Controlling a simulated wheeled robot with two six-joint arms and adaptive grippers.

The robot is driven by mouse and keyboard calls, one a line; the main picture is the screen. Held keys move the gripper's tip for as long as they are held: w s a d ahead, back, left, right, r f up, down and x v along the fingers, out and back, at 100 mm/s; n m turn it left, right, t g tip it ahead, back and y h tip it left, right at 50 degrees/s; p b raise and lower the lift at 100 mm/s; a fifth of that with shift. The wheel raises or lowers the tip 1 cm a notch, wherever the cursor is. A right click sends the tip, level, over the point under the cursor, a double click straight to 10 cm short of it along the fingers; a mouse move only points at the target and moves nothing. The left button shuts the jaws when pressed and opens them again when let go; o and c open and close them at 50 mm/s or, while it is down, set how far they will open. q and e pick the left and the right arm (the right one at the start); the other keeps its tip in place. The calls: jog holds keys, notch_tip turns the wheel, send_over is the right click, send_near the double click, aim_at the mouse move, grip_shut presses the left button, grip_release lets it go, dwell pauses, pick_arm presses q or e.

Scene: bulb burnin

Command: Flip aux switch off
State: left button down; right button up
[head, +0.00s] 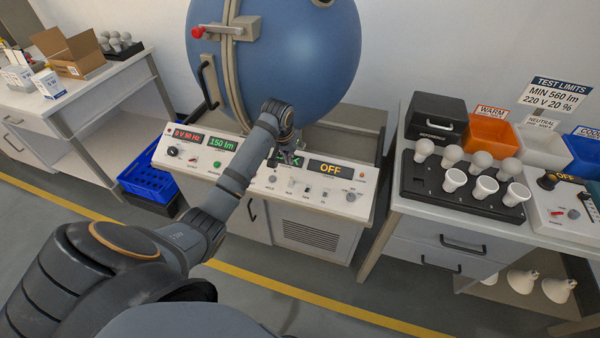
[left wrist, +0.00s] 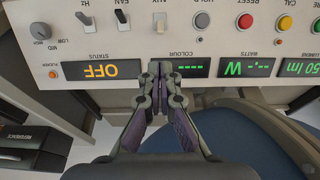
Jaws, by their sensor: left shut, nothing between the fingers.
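The control panel (head: 230,170) stands below the big blue sphere. In the left wrist view the panel appears upside down. The aux switch (left wrist: 159,22) is a pale toggle above its AUX label, beside the fan switch (left wrist: 122,20) and the Hz switch (left wrist: 84,19). In the head view the aux switch (head: 291,184) is small, and I cannot tell its position. My left gripper (left wrist: 160,68) is shut and empty. Its tips are in front of the panel, near the colour display and apart from the aux switch. In the head view the left gripper (head: 290,157) partly covers the displays.
The orange OFF status display (head: 330,168) is right of the gripper. A hold button (left wrist: 202,20) and reset button (left wrist: 245,21) neighbour the aux switch. The blue sphere (head: 300,60) rises behind the panel. A bench with a bulb tray (head: 420,183) stands at the right.

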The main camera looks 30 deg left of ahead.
aim_at(292, 172)
pick_arm(q)
jog(key=shift+a+f, duration=0.1)
jog(key=shift+a, duration=0.05)
jog(key=x, duration=1)
jog(key=shift+b, duration=0.3)
pick_arm(e)
jog(key=shift+d+f, duration=0.25)
pick_arm(q)
jog(key=shift+s, duration=0.1)
jog(key=shift+s+t, duration=0.2)
jog(key=shift+t, duration=0.2)
pick_arm(e)
jog(key=shift+s+a+r, duration=0.15)
jog(key=shift+s+r, duration=0.05)
jog(key=shift+s, duration=0.4)
